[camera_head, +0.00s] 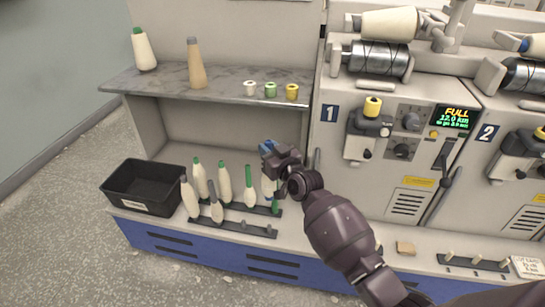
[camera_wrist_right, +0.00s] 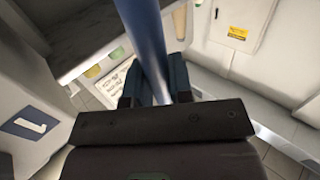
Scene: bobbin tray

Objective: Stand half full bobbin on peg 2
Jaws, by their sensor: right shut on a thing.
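My right gripper (camera_head: 270,150) is shut on the blue tube of a bobbin (camera_head: 268,187); the tube also shows between the fingers in the right wrist view (camera_wrist_right: 146,40). The bobbin's cream yarn hangs below the fingers, roughly upright, at the right end of the back peg rail (camera_head: 262,210). I cannot tell whether it touches the rail or sits on a peg. Several cream bobbins with green tubes stand on that rail, one (camera_head: 249,188) with a long bare tube. Peg numbers are not readable. My left gripper is not in view.
A black bin (camera_head: 146,186) stands at the left. A front rail (camera_head: 240,228) holds a grey-tipped bobbin (camera_head: 216,209). The shelf (camera_head: 225,92) above carries cones and small spools. Machine 1 (camera_head: 400,130) stands right of the gripper. Another peg rail (camera_head: 475,263) lies at the right.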

